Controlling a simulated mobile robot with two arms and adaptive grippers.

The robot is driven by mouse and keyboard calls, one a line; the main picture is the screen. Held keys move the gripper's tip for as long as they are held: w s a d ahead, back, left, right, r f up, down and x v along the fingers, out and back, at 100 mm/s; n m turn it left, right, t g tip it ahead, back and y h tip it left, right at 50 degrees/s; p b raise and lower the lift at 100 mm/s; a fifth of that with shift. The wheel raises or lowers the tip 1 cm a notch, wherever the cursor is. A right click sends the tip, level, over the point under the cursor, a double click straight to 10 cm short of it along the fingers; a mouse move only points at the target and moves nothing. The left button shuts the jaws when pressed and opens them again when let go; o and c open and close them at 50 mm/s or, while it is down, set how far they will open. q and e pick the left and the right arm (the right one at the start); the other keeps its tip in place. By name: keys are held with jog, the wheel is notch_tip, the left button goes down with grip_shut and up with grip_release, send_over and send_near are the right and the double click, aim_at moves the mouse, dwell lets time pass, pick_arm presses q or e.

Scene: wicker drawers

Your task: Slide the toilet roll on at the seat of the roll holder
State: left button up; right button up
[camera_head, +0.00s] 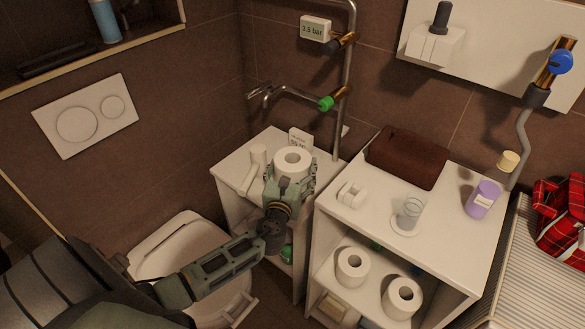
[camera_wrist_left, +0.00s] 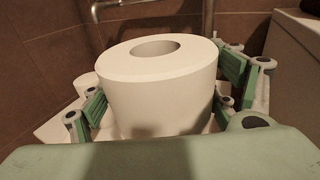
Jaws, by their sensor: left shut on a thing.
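My left gripper (camera_head: 290,183) is shut on a white toilet roll (camera_head: 292,162), with its fingers on either side. The roll is upright with its hole facing up, over the top of the left white cabinet. In the left wrist view the roll (camera_wrist_left: 158,88) fills the middle, between the green finger pads. A white fitting with a rounded end (camera_head: 257,163), possibly the roll holder, is just left of the roll. Part of a white shape shows behind the left finger in the wrist view. The roll hides what is directly behind and below it. My right gripper is not in view.
A white sign (camera_head: 299,140) stands behind the roll. A pipe with a green-handled tap (camera_head: 326,103) is above. The right cabinet (camera_head: 456,222) holds a brown bag (camera_head: 407,157), a glass (camera_head: 410,211) and a purple container (camera_head: 483,199). Two spare rolls (camera_head: 352,267) are on its shelf. A toilet (camera_head: 165,250) is at left.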

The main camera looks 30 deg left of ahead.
pick_arm(q)
jog(key=shift+f+b, duration=1.7)
jog(key=shift+f, duration=0.3)
jog(key=shift+f+b, duration=0.3)
jog(key=shift+f, duration=0.25)
jog(key=shift+f+b, duration=0.1)
jog(key=shift+b, duration=0.2)
jog(key=shift+f+b, duration=0.35)
jog(key=shift+f, duration=0.1)
jog(key=shift+f+b, duration=0.45)
jog(key=o, duration=1.3)
jog(key=shift+o, duration=0.2)
